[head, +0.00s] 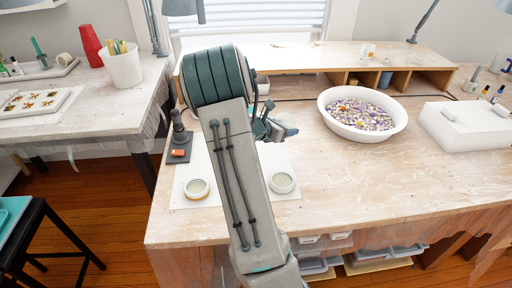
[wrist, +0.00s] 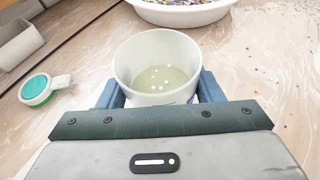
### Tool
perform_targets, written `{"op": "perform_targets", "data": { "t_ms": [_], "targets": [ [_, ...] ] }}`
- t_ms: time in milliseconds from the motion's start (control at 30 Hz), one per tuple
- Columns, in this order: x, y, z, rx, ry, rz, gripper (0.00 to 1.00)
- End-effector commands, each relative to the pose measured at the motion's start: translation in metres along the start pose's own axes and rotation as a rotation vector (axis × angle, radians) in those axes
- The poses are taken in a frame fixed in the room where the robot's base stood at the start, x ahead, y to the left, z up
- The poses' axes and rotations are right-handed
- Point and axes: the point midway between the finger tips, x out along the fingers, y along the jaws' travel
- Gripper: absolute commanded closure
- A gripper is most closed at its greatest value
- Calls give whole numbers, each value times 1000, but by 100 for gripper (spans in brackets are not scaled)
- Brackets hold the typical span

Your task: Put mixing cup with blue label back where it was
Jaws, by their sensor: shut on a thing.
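In the wrist view a white cup (wrist: 157,72) stands upright between my gripper's blue fingers (wrist: 157,95). It holds a pale, clear liquid with several small bubbles. My gripper is shut on it. In the head view my gripper (head: 272,128) is over the workbench, right of my arm, and the held cup cannot be made out. Two round pale-filled containers, one left (head: 197,188) and one right (head: 283,182), sit on a white sheet (head: 230,196).
A large white bowl of coloured bits (head: 362,132) stands right of my gripper. A white box (head: 468,128) is farther right, a low wooden shelf (head: 300,58) behind. A dark stand (head: 179,140) is left of my arm. The bench's front right is clear. The wrist view shows a teal-and-white round item (wrist: 38,90).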

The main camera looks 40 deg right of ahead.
Motion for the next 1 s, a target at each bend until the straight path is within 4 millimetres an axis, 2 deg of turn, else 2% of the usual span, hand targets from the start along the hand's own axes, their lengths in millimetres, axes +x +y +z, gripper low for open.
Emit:
{"op": "perform_targets", "data": {
  "t_ms": [300, 433, 667, 1000],
  "targets": [
    [-16, 62, -51, -4, 2, 5, 64],
    [-20, 80, -67, -3, 1, 4, 64],
    [-22, 91, -79, -2, 2, 2, 64],
    [-8, 90, -113, -3, 1, 3, 64]
  ]
}}
